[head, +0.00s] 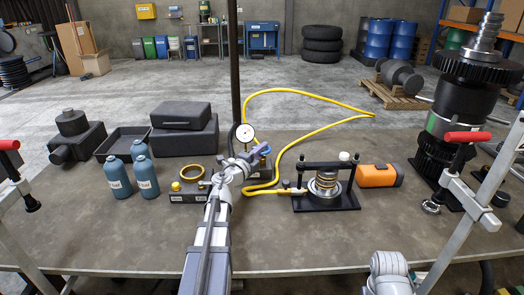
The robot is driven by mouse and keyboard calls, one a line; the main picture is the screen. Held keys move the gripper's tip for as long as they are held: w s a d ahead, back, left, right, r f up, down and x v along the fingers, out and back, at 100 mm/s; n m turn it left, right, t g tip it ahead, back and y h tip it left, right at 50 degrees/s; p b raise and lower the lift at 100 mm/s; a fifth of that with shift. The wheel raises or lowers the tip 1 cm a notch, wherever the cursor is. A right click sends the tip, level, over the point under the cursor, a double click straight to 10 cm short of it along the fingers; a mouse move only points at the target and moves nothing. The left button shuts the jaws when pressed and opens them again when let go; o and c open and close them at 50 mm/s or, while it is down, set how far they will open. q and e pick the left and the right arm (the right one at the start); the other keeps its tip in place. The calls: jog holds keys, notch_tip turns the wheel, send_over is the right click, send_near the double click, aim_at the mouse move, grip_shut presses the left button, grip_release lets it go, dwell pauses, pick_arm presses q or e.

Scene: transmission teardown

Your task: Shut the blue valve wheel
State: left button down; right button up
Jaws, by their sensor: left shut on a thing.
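The blue valve wheel (263,149) stands on a small fitting beside the pressure gauge (245,133), near the middle of the table in the head view. My left gripper (256,158) reaches up from the bottom and is shut on the wheel's near side. The gripper and its wrist hide part of the wheel and most of the fitting below. How far the wheel is turned cannot be told. My right gripper is not in view; only a pale part of my right arm (388,272) shows at the bottom.
A yellow hose (318,98) loops behind to a black clamp fixture (325,200) with a ringed part. A block with a brass ring (192,173) sits left of my gripper. The front table is mostly clear.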

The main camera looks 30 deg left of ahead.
dwell(0.4)
pick_arm(q)
jog(key=c, duration=1.1)
grip_release()
jog(key=shift+c, duration=0.2)
jog(key=s, duration=0.7)
jog(key=shift+s, duration=0.4)
jog(key=shift+a, duration=0.1)
